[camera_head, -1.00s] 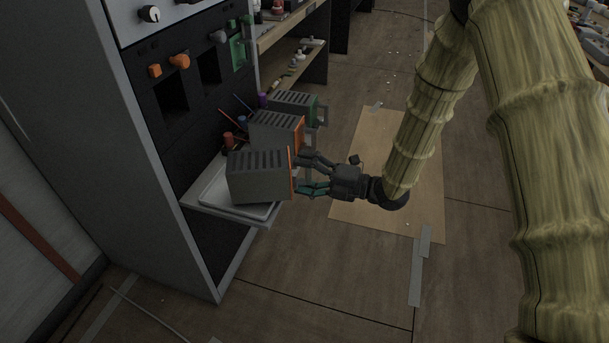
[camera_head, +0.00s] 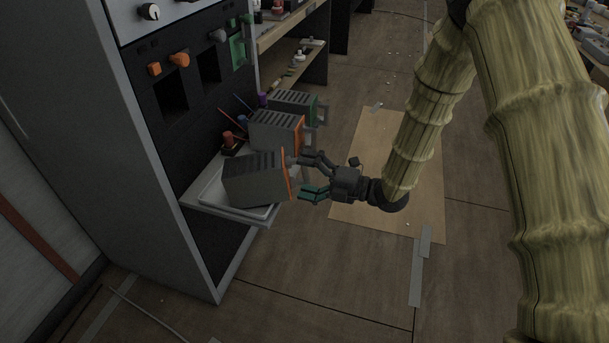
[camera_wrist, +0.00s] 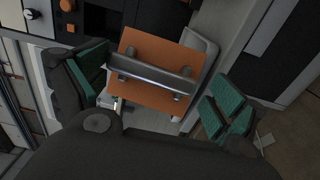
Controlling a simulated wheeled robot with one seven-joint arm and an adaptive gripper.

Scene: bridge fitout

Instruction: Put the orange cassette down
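The orange cassette (camera_head: 255,181) is a grey slotted box with an orange front face. It sits tilted on the white tray (camera_head: 265,214) of the shelf in front of the dark panel. In the wrist view its orange face (camera_wrist: 150,62) shows with a metal bar handle across it. My gripper (camera_head: 306,178) is open just in front of that face. In the wrist view its green-padded fingers stand wide apart, one on each side of the handle, with gaps to it. The cassette's underside contact with the tray is hidden.
A second grey cassette with an orange front (camera_head: 277,132) stands just behind, and one with a green front (camera_head: 294,107) behind that. Red, blue and purple items sit near the panel. The cabinet side (camera_head: 120,140) is close on the left. Floor to the right is open.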

